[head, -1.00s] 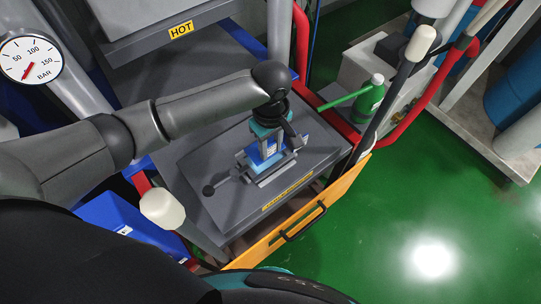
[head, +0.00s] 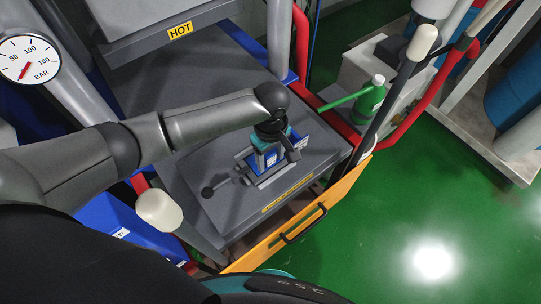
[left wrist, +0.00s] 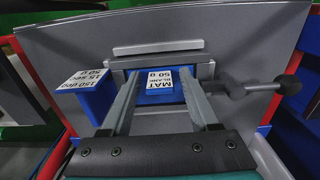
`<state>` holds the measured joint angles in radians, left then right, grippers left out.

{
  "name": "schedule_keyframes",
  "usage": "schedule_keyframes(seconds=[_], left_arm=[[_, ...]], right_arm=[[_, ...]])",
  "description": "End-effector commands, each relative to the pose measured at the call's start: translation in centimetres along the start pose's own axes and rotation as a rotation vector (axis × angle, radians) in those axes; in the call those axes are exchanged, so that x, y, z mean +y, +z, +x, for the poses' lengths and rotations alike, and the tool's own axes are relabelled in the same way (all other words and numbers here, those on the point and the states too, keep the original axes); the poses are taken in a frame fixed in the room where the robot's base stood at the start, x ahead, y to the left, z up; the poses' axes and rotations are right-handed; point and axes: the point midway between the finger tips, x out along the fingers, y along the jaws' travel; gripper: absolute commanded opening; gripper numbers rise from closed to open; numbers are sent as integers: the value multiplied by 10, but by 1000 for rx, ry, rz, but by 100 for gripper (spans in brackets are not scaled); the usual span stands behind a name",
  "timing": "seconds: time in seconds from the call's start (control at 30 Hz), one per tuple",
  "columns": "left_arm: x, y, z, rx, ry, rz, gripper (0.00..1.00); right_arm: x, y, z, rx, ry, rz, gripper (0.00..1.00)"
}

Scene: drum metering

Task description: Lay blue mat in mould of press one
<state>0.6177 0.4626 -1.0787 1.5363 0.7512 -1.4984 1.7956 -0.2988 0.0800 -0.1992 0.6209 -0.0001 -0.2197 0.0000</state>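The blue mat (left wrist: 145,97) has a white label reading "MAT BLANK 50 g". In the head view my left gripper (head: 270,160) points down over the mould (head: 253,175), and the arm and fingers hide most of the mat. My right gripper is not in view.
A blue block (left wrist: 92,100) with a white settings label stands beside the mould. A ball-ended handle (head: 207,191) sticks out from the mould. The upper platen marked HOT (head: 180,31) is behind. An orange bar (head: 270,247) runs along the front. A green bottle (head: 372,95) stands at right.

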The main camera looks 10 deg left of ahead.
Motion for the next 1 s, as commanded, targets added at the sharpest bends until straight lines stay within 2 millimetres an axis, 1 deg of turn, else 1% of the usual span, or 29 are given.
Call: schedule_keyframes(seconds=[0.27,0.37,0.47,0.7,0.8,0.9,1.0], left_arm=[[0,-1,-1,1,0,0,67],[0,-1,-5,2,0,0,67],[1,-1,-20,1,2,0,67],[1,0,-73,1,4,0,67],[1,0,-92,0,3,0,67],[1,0,-108,0,2,0,67],[1,0,-118,0,1,0,67]], right_arm=[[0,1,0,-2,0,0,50],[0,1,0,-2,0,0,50],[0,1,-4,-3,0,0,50],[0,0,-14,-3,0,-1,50],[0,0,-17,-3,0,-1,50],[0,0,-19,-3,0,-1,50],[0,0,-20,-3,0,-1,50]])
